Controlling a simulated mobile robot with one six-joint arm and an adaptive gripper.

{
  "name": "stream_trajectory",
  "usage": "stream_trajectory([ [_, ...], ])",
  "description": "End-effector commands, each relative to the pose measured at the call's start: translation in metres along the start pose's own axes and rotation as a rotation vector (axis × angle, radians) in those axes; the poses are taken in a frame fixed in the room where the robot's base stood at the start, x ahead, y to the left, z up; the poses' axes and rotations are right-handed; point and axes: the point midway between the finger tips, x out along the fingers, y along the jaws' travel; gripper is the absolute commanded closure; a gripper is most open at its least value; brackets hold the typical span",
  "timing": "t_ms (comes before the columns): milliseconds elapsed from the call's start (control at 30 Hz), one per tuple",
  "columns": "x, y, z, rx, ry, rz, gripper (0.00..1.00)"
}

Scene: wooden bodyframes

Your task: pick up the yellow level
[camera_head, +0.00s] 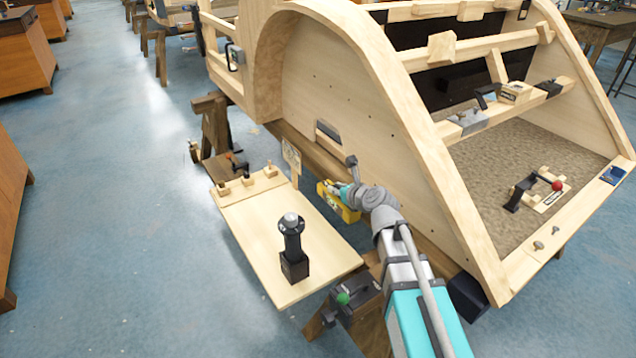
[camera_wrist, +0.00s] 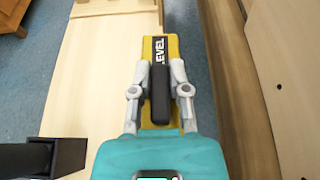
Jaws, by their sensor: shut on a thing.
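In the head view the yellow level (camera_head: 343,207) shows beside the wooden bodyframe, partly hidden by my gripper (camera_head: 338,191) and arm. I cannot tell whether the level touches the board or hangs just above it.
The wooden board (camera_head: 250,225) carries a black upright post (camera_head: 292,245) with a round top. The curved wooden bodyframe (camera_head: 345,90) stands close on the right. A black case with a green knob (camera_head: 343,298) sits at the front. Blue floor is open at left.

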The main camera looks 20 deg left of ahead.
Motion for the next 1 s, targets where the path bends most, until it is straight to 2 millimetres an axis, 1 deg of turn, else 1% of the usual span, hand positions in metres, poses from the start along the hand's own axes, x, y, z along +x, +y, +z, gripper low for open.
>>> stream_trajectory([
  [33,-0.011,-0.004,0.003,0.003,0.000,-0.001,1.00],
  [100,-0.020,-0.009,0.004,0.002,0.000,-0.001,1.00],
  [300,-0.035,-0.018,0.004,0.001,0.000,0.000,1.00],
  [500,-0.040,-0.021,0.003,0.001,0.000,0.001,1.00],
  [1000,-0.040,-0.021,0.003,0.001,0.000,0.001,1.00],
])
